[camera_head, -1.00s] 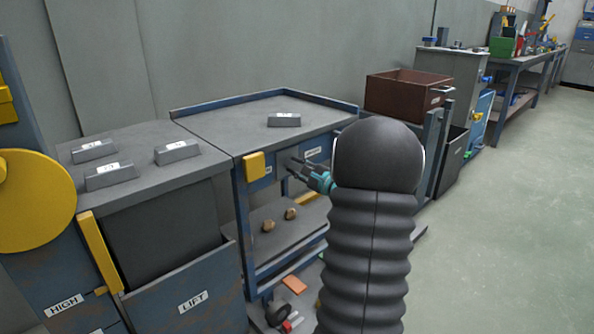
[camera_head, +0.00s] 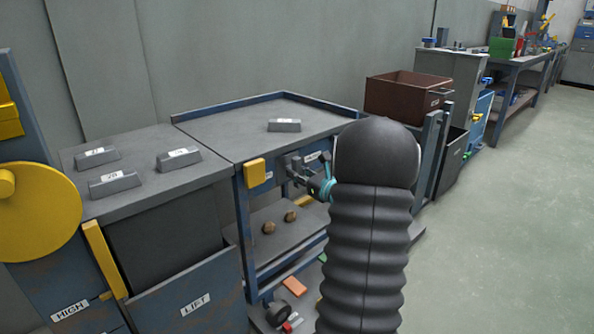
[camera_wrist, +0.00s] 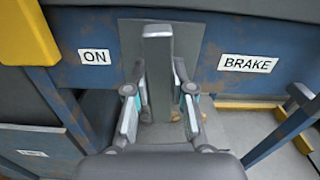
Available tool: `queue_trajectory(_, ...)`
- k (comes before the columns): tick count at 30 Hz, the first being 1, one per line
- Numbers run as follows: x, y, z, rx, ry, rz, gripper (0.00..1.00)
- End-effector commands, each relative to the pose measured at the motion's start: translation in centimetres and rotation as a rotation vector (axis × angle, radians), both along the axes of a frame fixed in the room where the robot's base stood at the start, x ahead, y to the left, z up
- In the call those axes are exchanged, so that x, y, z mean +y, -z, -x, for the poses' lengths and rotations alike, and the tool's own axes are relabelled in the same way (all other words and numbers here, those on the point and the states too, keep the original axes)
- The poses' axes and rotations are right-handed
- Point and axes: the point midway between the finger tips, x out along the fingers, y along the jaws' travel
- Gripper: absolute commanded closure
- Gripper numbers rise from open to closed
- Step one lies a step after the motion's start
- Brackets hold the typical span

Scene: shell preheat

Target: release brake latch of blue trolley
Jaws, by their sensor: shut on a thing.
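The blue trolley (camera_head: 225,125) has a grey top and a lower shelf, and stands in the middle of the head view. Its brake latch (camera_wrist: 157,50) is an upright grey lever on the blue front panel, between an "ON" label (camera_wrist: 95,57) and a "BRAKE" label (camera_wrist: 248,63). In the head view the latch (camera_head: 292,164) is partly covered by my gripper. My gripper (camera_wrist: 159,92) is shut on the latch, one finger on each side of the lever. In the head view my gripper (camera_head: 306,180) is at the trolley's front; my arm hides part of the panel.
A yellow block (camera_head: 255,171) sits on the trolley's front left. A labelled grey ingot (camera_head: 284,125) lies on its top, with two brown lumps on its shelf. A grey cabinet with several ingots adjoins on the left. A brown bin (camera_head: 405,92) stands to the right. Floor at right is clear.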

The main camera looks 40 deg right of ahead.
Motion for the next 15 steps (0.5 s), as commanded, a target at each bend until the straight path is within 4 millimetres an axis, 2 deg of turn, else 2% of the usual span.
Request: queue_trajectory(15, -0.01, 0.08, 0.00, 0.009, 0.000, -0.105, 1.00)
